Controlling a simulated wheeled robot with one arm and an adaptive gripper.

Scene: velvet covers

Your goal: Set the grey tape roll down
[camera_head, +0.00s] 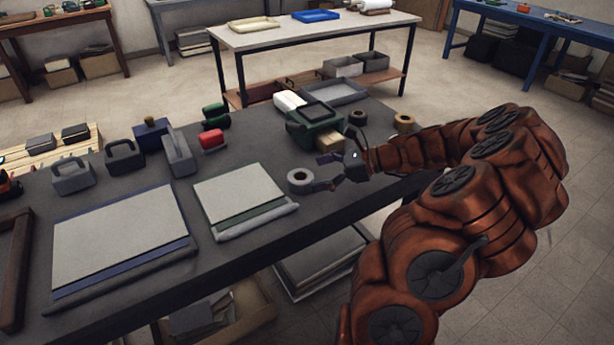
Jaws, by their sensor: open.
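The grey tape roll (300,180) lies on the dark workbench (240,245), a little right of the green-edged board. Nothing shows held between the fingers.
A green case (315,128) and a tan block (329,141) stand just behind my gripper. A board with a green edge (240,195) lies left of the roll. Tan rolls (403,123) stand at the right. The bench's front edge is close.

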